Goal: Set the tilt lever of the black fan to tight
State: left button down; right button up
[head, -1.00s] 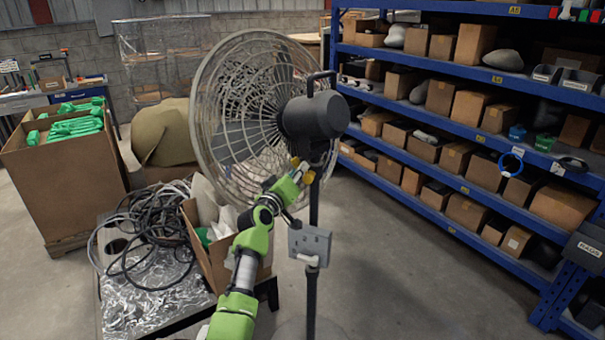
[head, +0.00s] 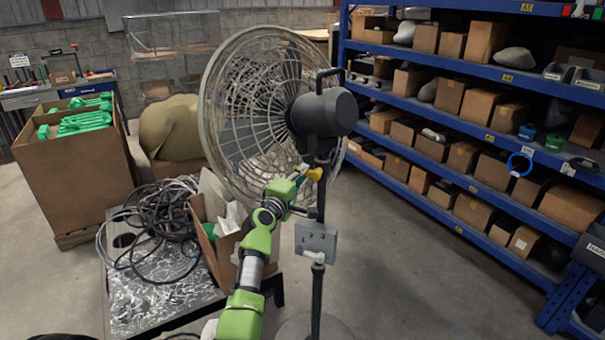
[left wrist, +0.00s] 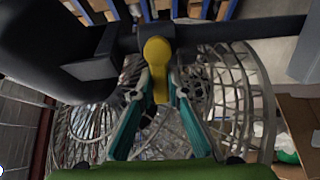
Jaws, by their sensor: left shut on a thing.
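The black fan (head: 322,113) stands upright on a pole, with its round wire cage (head: 236,120) facing left and away. The yellow tilt lever (head: 314,174) sits just below the motor housing, at the pole. It also shows in the left wrist view (left wrist: 157,66), hanging down from the dark pivot between my fingers. My left gripper (head: 302,171) is at the lever, and in the left wrist view (left wrist: 159,88) its two teal fingers close on the yellow lever from both sides. My right gripper is in neither view.
A grey control box (head: 316,239) is on the pole below my left gripper. A table (head: 150,302) with coiled cables and an open cardboard box (head: 213,250) stands left of the pole. Blue shelving (head: 440,110) lines the right. Floor between pole and shelves is clear.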

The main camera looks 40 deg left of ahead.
pick_arm(q)
jog(key=shift+f+n, duration=0.15)
jog(key=shift+n, duration=0.35)
jog(key=c, duration=2)
grip_release()
jog(key=shift+o, duration=0.2)
jog(key=shift+s, duration=0.1)
jog(key=v, duration=1.2)
jog(key=shift+a, duration=0.1)
